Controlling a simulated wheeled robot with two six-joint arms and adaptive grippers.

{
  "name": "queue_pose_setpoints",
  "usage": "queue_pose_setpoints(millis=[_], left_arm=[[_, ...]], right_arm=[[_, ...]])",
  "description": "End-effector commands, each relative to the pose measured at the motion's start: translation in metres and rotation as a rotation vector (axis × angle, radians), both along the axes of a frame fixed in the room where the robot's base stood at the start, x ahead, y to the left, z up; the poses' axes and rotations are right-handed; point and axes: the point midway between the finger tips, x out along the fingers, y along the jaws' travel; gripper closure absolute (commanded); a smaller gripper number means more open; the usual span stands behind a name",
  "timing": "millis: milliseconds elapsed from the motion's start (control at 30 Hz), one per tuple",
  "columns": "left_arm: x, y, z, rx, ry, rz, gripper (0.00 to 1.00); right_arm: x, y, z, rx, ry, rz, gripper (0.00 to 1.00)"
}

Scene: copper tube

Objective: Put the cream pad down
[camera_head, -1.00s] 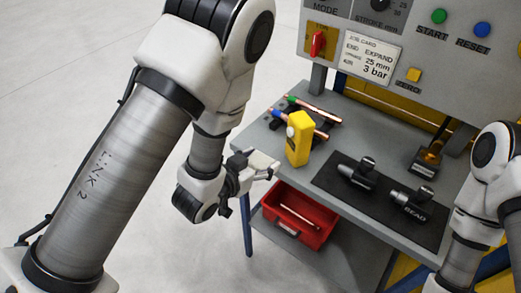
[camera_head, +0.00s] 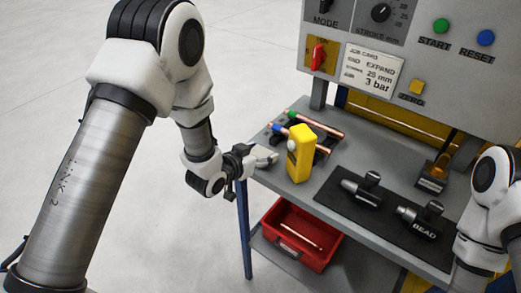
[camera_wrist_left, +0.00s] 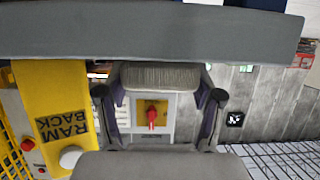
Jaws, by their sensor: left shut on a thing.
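The cream pad (camera_head: 263,156) is a small pale, flat piece at the left edge of the workbench (camera_head: 327,167) in the head view. My left gripper (camera_head: 247,157) is shut on it from the left. I cannot tell whether the pad touches the bench top or hangs just above it. In the left wrist view the gripper's linkages show on both sides, but I cannot clearly tell the pad from the grey gripper parts. My right arm shows at the right edge of the head view; its gripper is out of frame.
A yellow pendant (camera_head: 301,155) stands close right of the pad; it also shows in the left wrist view (camera_wrist_left: 45,95). Copper tubes (camera_head: 318,125) lie behind it. A black mat (camera_head: 385,217) holds tools. A red bin (camera_head: 300,237) sits on the lower shelf.

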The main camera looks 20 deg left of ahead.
Motion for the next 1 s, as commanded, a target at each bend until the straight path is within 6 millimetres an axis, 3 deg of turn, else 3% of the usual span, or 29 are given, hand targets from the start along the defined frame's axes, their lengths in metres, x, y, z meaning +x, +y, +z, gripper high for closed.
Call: queue_pose_setpoints(millis=[300, 333, 400, 767, 1000], left_arm=[[0.0, 0.0, -0.006, 0.0, -0.001, 0.0, 0.68], [0.0, 0.0, -0.005, -0.001, -0.002, 0.0, 0.26], [0.0, 0.0, -0.004, 0.0, -0.001, 0.0, 0.08], [-0.002, 0.001, -0.003, -0.001, -0.002, 0.0, 0.08], [-0.036, 0.019, 0.013, -0.005, -0.003, 0.005, 0.08]], right_arm=[[0.0, 0.0, -0.006, 0.0, 0.001, 0.0, 0.6], [0.0, 0.0, -0.005, 0.0, 0.001, 0.0, 0.6], [0.0, 0.0, -0.005, 0.0, 0.001, 0.0, 0.6], [0.0, 0.0, -0.005, 0.0, 0.0, 0.0, 0.6], [0.0, 0.0, -0.021, 0.0, 0.001, 0.0, 0.6]])
